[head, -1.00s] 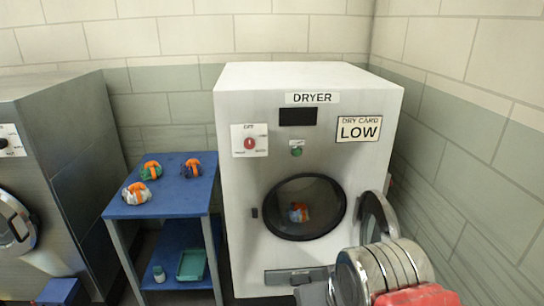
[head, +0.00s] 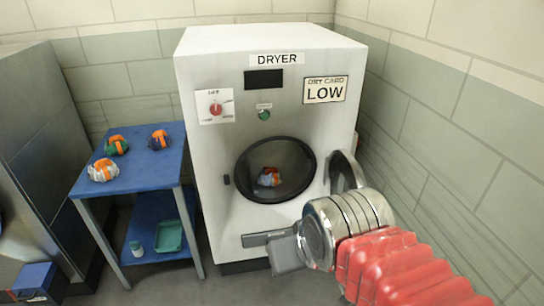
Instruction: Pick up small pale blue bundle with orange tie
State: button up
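A small pale blue and white bundle with an orange tie (head: 268,180) lies inside the drum of the white dryer (head: 205,150), seen through its round opening. The dryer's round door (head: 345,172) stands swung open to the right. My gripper (head: 264,246) is in front of the dryer, below and near the round opening, apart from the bundle. Its grey fingers point left. Nothing shows between them, but whether they are open or shut is unclear from this angle.
A blue table (head: 140,185) left of the dryer holds a green bundle (head: 117,145), a dark blue bundle (head: 158,140) and a whitish bundle (head: 103,171), all with orange. A tiled wall (head: 455,130) bounds the right.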

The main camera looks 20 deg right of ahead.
aim_at(267, 176)
jog(key=z, duration=0.6)
jog(key=i, duration=1.15)
jog(key=u, duration=1.55)
